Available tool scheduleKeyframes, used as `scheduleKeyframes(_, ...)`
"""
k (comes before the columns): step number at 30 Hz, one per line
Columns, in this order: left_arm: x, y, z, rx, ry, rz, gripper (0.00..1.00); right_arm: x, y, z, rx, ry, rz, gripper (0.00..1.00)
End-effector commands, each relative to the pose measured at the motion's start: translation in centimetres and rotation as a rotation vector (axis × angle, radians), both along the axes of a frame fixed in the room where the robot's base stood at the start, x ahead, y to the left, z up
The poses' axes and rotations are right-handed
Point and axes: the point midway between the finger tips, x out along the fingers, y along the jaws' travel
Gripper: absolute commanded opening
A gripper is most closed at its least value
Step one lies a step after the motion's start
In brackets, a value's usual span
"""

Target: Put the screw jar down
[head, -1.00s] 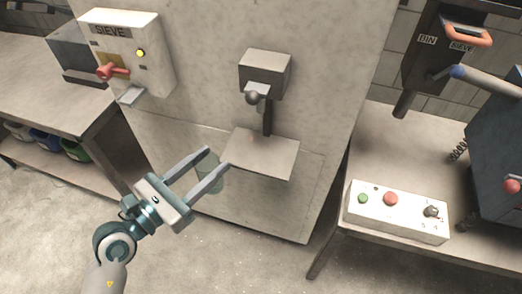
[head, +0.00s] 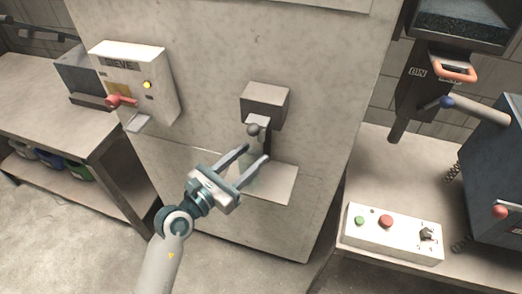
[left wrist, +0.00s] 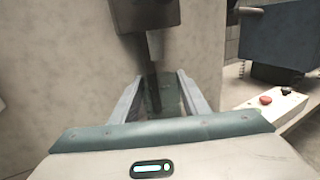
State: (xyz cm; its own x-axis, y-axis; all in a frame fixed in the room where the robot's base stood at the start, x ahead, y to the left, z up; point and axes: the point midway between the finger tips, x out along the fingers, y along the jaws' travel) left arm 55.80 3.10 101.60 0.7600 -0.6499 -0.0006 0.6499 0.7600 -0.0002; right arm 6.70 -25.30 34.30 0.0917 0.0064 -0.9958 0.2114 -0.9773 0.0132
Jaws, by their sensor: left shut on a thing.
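My left gripper (head: 254,156) is shut on the screw jar (head: 259,172), a see-through, faintly greenish jar that is hard to make out between the fingers. It sits in front of the grey machine, over the small shelf plate (head: 283,187) and below the dispenser box with its dark ball-ended lever (head: 264,103). In the left wrist view the jar (left wrist: 172,100) shows between the two fingers, with a dark post behind it. I cannot tell whether the jar touches the plate. My right gripper is not in view.
A sieve box (head: 132,82) with a red lever and lit yellow lamp is on the machine's left. A button box (head: 392,233) stands on the right bench near a dark blue machine (head: 490,165). A left bench (head: 55,115) has bare top space.

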Motion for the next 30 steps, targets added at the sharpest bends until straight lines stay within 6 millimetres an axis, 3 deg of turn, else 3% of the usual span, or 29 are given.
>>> scheduleKeyframes(7,2.8,-2.3,0.1,-0.001,0.001,0.001,0.15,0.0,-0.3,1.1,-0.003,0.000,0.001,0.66)
scheduleKeyframes(23,3.7,-3.1,0.1,-0.001,-0.001,0.001,0.15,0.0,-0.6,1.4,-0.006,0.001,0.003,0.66)
scheduleKeyframes(30,3.7,-3.1,-3.0,0.003,0.002,-0.001,0.15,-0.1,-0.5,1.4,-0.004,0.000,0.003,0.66)
